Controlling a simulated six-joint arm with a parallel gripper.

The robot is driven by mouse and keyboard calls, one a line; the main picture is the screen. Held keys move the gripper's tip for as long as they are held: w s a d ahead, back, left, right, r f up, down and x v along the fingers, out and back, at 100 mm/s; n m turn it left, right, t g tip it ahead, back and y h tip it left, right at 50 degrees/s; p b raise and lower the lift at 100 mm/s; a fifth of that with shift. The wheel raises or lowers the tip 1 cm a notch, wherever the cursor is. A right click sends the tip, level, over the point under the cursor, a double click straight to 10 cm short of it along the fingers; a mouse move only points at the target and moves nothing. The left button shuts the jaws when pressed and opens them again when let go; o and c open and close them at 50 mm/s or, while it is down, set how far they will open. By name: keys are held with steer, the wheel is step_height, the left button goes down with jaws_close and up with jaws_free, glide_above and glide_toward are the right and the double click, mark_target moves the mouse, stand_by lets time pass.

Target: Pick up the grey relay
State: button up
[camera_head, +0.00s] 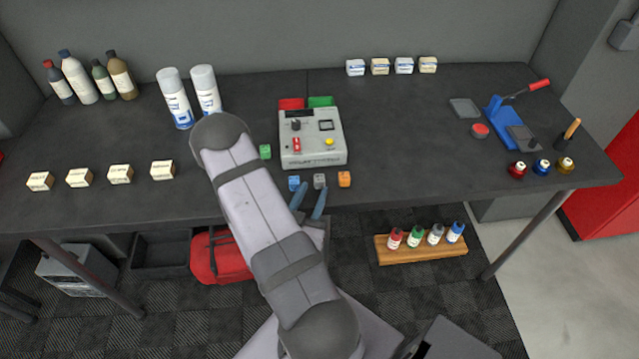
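The grey relay (319,181) is a small cube on the dark bench, close to its front edge. It sits between a blue relay (294,183) on its left and an orange relay (344,179) on its right, in front of the relay tester box. My gripper (309,200) is just in front of the grey relay, with its two blue fingers pointing toward the bench. The fingers are apart with a gap between them, and nothing shows between them. I cannot tell the height of the fingertips above the bench.
A green relay (265,152) lies left of the tester box (312,140). Red (291,103) and green (320,101) trays stand behind it. Spray cans (175,100) stand at the left, small cartons (120,174) at the front left, and a blue press (497,118) at the right.

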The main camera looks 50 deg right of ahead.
mark_target(318, 183)
steer(key=shift+d, duration=0.2)
steer(key=shift+w+d+r+p, duration=0.15)
steer(key=shift+d+p, duration=0.35)
steer(key=shift+p, duration=0.1)
steer(key=p+x, duration=0.1)
steer(key=x, duration=0.1)
steer(key=shift+d+r+p, duration=0.1)
steer(key=shift+d+p, duration=0.25)
steer(key=shift+d, duration=0.1)
steer(key=shift+w+d, duration=0.35)
steer(key=shift+d, duration=0.2)
steer(key=shift+f, duration=0.25)
jaws_close()
steer(key=shift+r, duration=0.2)
